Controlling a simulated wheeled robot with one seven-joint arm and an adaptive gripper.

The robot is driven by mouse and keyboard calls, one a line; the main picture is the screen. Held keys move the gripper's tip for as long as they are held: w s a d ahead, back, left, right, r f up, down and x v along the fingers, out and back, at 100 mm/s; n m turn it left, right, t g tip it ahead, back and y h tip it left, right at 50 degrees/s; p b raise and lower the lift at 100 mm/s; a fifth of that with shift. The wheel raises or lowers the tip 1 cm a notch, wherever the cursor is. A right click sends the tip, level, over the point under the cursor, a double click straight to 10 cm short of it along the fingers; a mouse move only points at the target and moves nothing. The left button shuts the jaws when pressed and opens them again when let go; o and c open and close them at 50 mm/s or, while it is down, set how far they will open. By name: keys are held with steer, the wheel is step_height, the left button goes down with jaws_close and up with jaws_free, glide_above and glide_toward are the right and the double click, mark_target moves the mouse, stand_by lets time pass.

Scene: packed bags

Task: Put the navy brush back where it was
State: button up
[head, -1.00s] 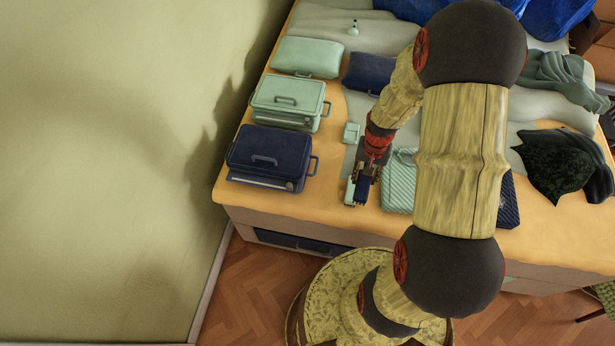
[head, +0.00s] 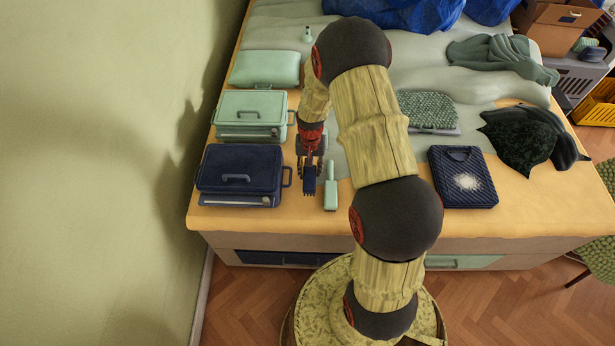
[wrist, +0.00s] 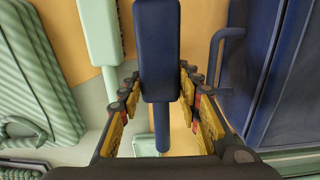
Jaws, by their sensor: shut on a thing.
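The navy brush (head: 309,183) is in my gripper (head: 310,164), over the front of the table between the navy case (head: 223,168) and the mint brush (head: 331,190). In the wrist view, the navy brush (wrist: 157,52) is upright in the picture, its wide part at the top and its thin handle running down between the two fingers of my gripper (wrist: 160,95). The fingers are closed on it. The mint brush (wrist: 101,32) lies to its left there, apart from it. I cannot tell whether the navy brush touches the table.
A mint case (head: 250,110) and a mint pouch (head: 265,68) lie behind the navy case. A ribbed mint item (wrist: 35,80) lies beyond the mint brush. A navy folded item (head: 462,185) lies right of my arm. A narrow strip of table (wrist: 205,22) is bare beside the navy case.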

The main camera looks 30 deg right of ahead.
steer(key=shift+w+f, duration=0.4)
steer(key=shift+w+f+b, duration=0.15)
steer(key=shift+f+b, duration=0.3)
steer(key=shift+f, duration=0.5)
steer(key=shift+w+f+b, duration=0.15)
steer(key=shift+f+b, duration=0.25)
steer(key=shift+f, duration=0.5)
steer(key=shift+f, duration=0.15)
steer(key=o, duration=1.3)
steer(key=shift+c, duration=0.2)
steer(key=shift+o, duration=0.3)
